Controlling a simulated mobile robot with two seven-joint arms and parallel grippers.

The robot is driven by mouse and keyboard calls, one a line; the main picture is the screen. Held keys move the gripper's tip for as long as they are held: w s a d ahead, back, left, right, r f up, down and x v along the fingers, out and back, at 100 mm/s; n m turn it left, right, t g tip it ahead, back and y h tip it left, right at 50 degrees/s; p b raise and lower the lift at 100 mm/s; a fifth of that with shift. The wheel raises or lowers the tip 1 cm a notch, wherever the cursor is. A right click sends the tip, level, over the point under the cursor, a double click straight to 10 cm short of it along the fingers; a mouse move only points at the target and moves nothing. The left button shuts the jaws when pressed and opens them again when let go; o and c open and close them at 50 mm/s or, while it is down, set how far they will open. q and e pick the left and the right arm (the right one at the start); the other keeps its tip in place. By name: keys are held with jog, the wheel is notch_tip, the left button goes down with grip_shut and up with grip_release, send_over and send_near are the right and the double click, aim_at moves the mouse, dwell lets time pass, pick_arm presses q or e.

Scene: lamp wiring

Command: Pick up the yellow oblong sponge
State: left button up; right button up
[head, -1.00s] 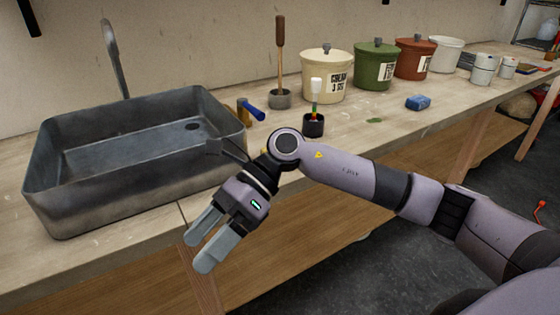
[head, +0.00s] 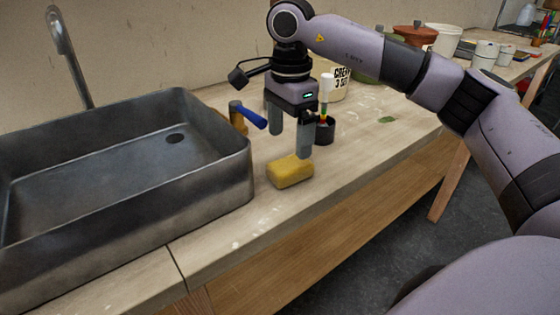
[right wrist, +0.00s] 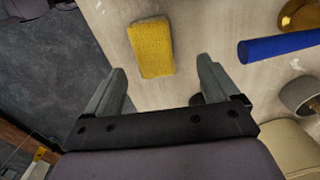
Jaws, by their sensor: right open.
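The yellow oblong sponge (head: 290,172) lies on the wooden counter to the right of the metal sink. It also shows in the right wrist view (right wrist: 151,47), beyond the fingertips and roughly between their lines. My right gripper (head: 289,145) points down just above and behind the sponge, with its fingers apart and empty. In the right wrist view the open fingers (right wrist: 161,68) do not touch the sponge. My left gripper is not in view.
The metal sink (head: 215,180) stands left of the sponge. A blue-handled tool (head: 248,116) lies behind it, and a small black pot (head: 325,131) with a white-handled brush stands behind right. The counter (head: 350,150) is clear to the sponge's right.

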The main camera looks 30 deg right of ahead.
aim_at(291, 163)
jog(key=f, duration=0.4)
jog(key=s+f, duration=0.1)
jog(key=f, duration=0.1)
jog(key=shift+a+f, duration=0.1)
jog(key=shift+f, duration=0.2)
jog(key=c, duration=1)
